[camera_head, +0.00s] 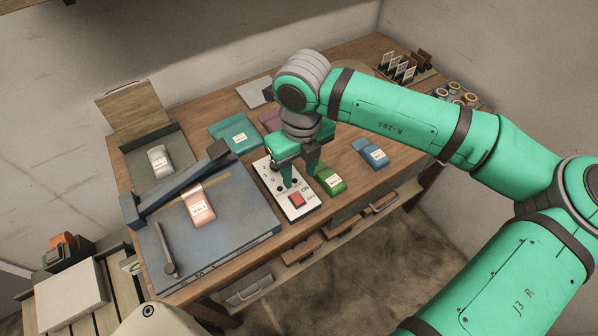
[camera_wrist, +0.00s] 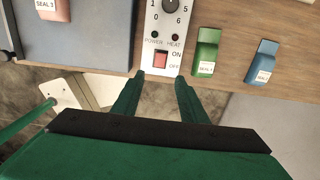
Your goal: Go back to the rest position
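My gripper (camera_head: 300,176) is over the white control panel (camera_head: 307,207) on the wooden table. In the wrist view my gripper (camera_wrist: 160,80) has its two green fingers apart, with nothing between them. The fingertips are near the red switch (camera_wrist: 161,60), which is marked ON and OFF. The red switch also shows in the head view (camera_head: 297,199). I cannot tell whether a fingertip touches the panel.
A grey machine (camera_head: 235,225) with a pink sealed packet (camera_head: 198,205) stands left of the panel. A green packet (camera_head: 330,181) and a blue packet (camera_head: 372,153) lie to its right. A rack with cards (camera_head: 400,68) stands at the back right.

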